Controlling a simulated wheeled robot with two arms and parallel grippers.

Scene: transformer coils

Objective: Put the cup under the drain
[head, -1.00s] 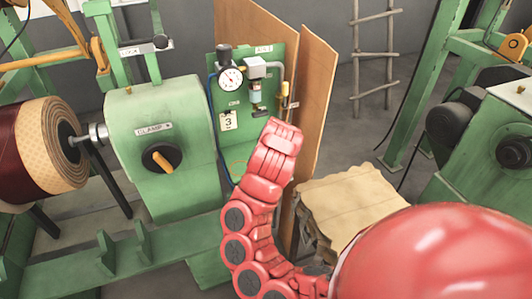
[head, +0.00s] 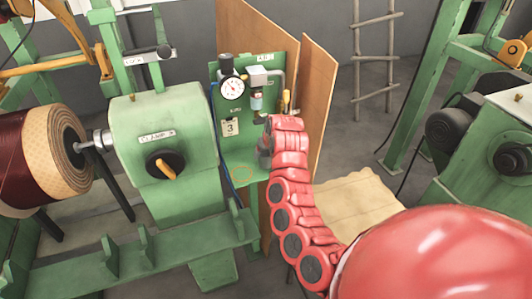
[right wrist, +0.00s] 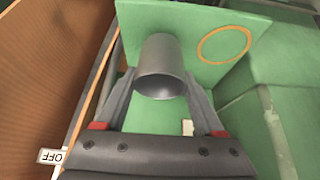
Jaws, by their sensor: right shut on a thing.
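My right gripper (right wrist: 160,98) is shut on a grey metal cup (right wrist: 161,68), with one finger on each side of it. In the head view a small part of the cup (head: 264,157) shows at the left of my red right arm, just right of the green panel's shelf. An orange ring (right wrist: 223,45) is marked on the green shelf (right wrist: 182,22); the ring also shows in the head view (head: 243,172), empty. The filter with the drain (head: 256,101) hangs on the panel above the shelf. Its lower tip is unclear. My left gripper is not in view.
A round gauge (head: 233,87) sits left of the filter. Brown boards (head: 317,85) stand behind and right of the panel. The green clamp machine (head: 165,135) with its coil (head: 45,155) stands left. An OFF tag (right wrist: 55,156) shows in the wrist view.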

